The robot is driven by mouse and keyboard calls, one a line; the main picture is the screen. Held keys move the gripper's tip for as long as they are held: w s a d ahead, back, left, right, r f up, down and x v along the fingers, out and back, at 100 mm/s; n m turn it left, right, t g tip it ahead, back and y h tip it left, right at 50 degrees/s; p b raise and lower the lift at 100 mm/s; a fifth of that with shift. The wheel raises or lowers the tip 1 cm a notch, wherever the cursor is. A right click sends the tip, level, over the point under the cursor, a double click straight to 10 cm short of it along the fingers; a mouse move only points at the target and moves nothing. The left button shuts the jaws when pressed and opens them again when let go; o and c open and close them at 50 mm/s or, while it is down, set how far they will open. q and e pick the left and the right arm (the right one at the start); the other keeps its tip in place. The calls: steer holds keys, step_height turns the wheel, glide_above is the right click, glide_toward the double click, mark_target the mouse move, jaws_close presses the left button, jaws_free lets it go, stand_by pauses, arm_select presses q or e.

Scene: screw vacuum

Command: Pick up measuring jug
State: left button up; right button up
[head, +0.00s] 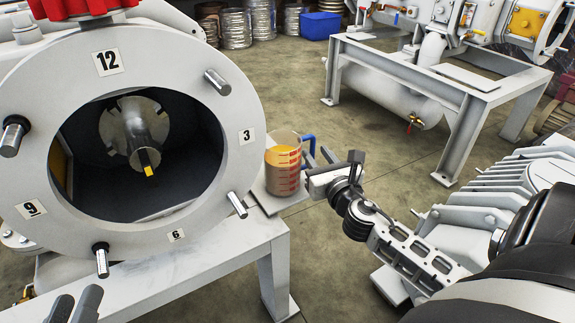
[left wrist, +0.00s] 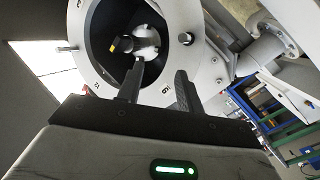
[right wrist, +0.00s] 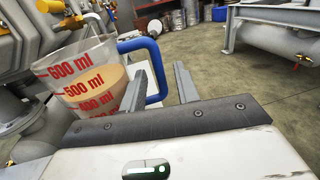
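The measuring jug (head: 283,172) is clear with red markings, a tan-orange content and a blue handle (head: 308,146). It stands upright on a small light ledge (head: 265,200) beside the vessel in the head view. My right gripper (head: 312,172) is at the jug's handle side. In the right wrist view the jug (right wrist: 85,85) is at left, and the outer bar of its blue handle (right wrist: 155,72) shows between the open fingers (right wrist: 160,85), with a gap to the right finger. My left gripper (left wrist: 160,82) is open and empty, its fingertips (head: 75,303) at the head view's bottom left.
The large round vessel opening (head: 140,150) with protruding bolts stands left of the jug. A white frame (head: 200,265) supports it. A second machine on a grey stand (head: 460,90) is at back right. A blue bin (head: 320,25) stands at the back. The floor between is clear.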

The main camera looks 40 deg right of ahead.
mark_target(313, 149)
steer(key=x, duration=0.2)
steer(key=shift+w, duration=0.35)
steer(key=shift+w+d, duration=0.1)
steer(key=shift+w, duration=0.2)
jaws_close()
arm_select(q)
steer(key=shift+w+a+r+m+t+h, duration=0.1)
steer(key=shift+w+r+m+t+h, duration=0.15)
steer(key=shift+r, duration=0.2)
steer(key=shift+w+r+m+t+h, duration=0.15)
steer(key=shift+r+m+t, duration=0.1)
steer(key=shift+r+m, duration=0.15)
arm_select(e)
steer(key=shift+r, duration=0.1)
steer(key=shift+r, duration=0.15)
